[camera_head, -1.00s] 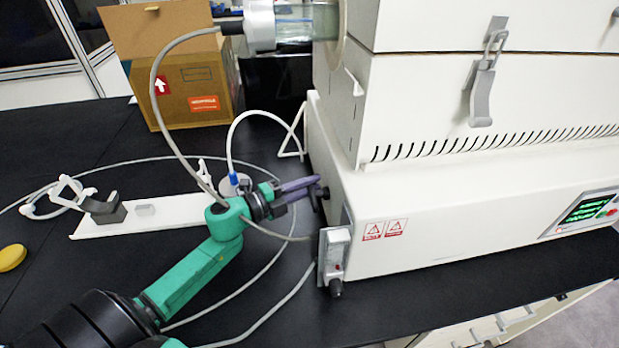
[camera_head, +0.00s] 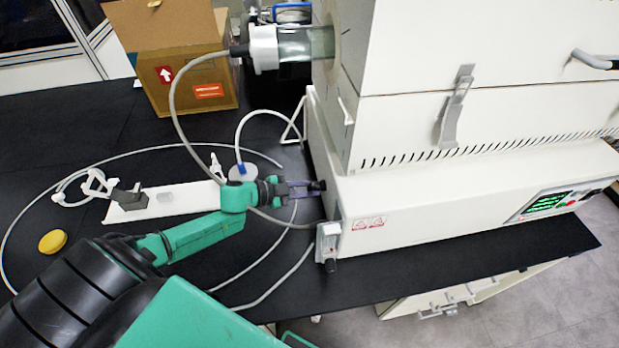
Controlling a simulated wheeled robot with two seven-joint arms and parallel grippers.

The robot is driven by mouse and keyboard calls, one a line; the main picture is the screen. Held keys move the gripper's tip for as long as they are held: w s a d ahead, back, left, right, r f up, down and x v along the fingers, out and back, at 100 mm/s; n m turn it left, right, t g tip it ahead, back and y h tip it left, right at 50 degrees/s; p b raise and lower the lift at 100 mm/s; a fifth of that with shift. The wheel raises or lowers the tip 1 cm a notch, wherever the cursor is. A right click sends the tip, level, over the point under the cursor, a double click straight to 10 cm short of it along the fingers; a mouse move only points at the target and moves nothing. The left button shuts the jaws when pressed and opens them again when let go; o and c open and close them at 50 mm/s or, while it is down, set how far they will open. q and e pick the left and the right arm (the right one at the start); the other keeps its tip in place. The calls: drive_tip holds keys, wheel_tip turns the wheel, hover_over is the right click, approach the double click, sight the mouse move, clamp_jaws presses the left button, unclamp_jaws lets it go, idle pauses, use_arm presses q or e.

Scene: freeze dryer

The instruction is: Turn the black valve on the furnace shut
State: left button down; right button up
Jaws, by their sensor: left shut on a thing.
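The furnace (camera_head: 440,215) is a large white box on the right of the head view. The black valve (camera_head: 318,185) is a small dark knob on its left side, low down near the front. My left gripper (camera_head: 308,187) reaches it from the left and is shut on it. The fingers partly hide the valve, so its angle cannot be told. My right gripper is not in view.
A flowmeter block (camera_head: 329,243) with a lower black knob sits at the furnace's front corner. Hoses loop over the black table (camera_head: 70,130). A white stand (camera_head: 160,203), yellow disc (camera_head: 52,241) and cardboard box (camera_head: 195,85) are at left.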

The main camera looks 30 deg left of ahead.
use_arm(q)
drive_tip(key=shift+s+d+f+n+g+p, duration=0.1)
drive_tip(key=shift+s+d+n+g+p, duration=0.15)
drive_tip(key=shift+n+g+p, duration=0.55)
drive_tip(key=shift+s+d+f+n+g+h, duration=0.15)
drive_tip(key=shift+s+n+g+h, duration=0.15)
drive_tip(key=shift+n, duration=0.3)
drive_tip(key=shift+s+d+n+g+h, duration=0.15)
drive_tip(key=shift+n+g+h, duration=0.2)
drive_tip(key=shift+n, duration=0.25)
drive_tip(key=c, duration=0.8)
unclamp_jaws()
drive_tip(key=shift+o, duration=0.2)
